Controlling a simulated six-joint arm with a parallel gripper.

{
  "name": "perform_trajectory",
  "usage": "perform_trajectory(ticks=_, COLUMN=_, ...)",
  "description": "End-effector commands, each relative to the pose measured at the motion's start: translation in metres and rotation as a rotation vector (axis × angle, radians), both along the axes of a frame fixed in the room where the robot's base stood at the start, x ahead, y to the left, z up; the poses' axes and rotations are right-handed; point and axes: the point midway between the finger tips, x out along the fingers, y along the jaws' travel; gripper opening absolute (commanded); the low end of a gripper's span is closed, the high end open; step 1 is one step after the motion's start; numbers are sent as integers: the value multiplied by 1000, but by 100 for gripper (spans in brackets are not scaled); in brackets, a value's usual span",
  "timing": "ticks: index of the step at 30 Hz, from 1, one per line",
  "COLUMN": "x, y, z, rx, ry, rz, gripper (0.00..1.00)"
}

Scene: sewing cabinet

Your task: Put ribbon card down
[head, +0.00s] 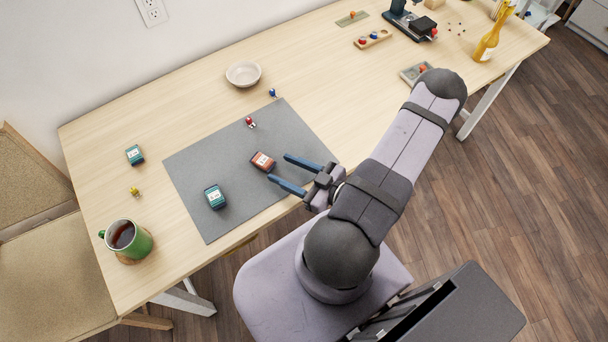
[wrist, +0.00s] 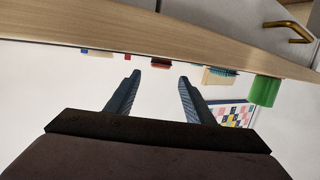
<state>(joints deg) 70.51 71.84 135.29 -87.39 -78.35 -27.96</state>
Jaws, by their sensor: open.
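Three small cards with pale labels are in the head view. A red-brown card (head: 262,161) lies on the grey mat (head: 192,165), and a teal card (head: 214,197) lies near the mat's front left. Another teal card (head: 134,155) is on bare wood to the left. I cannot tell which is the ribbon card. My gripper (head: 279,168) is open and empty, its fingertips just right of the red-brown card. In the wrist view, upside down, the red-brown card (wrist: 160,62) shows beyond and between the open fingers (wrist: 160,76).
A green mug (head: 140,243) stands at the front left. A white bowl (head: 243,74) is behind the mat. A red pin (head: 250,122) and a blue pin (head: 273,93) are at the mat's back; a yellow one (head: 134,191) lies left. The mat's middle is largely clear.

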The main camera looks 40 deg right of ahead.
Motion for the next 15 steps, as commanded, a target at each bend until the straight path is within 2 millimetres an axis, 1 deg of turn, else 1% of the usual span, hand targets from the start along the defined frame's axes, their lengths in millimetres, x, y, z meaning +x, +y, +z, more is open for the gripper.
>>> perform_trajectory(ticks=1, x=-6, y=-5, z=3, rx=0, ry=-1, rz=-7, gripper=48)
perform_trajectory(ticks=6, x=-25, y=-12, z=7, rx=0, ry=0, rz=-6, gripper=48)
perform_trajectory(ticks=15, x=-46, y=-20, z=11, rx=-1, ry=-2, rz=-3, gripper=48)
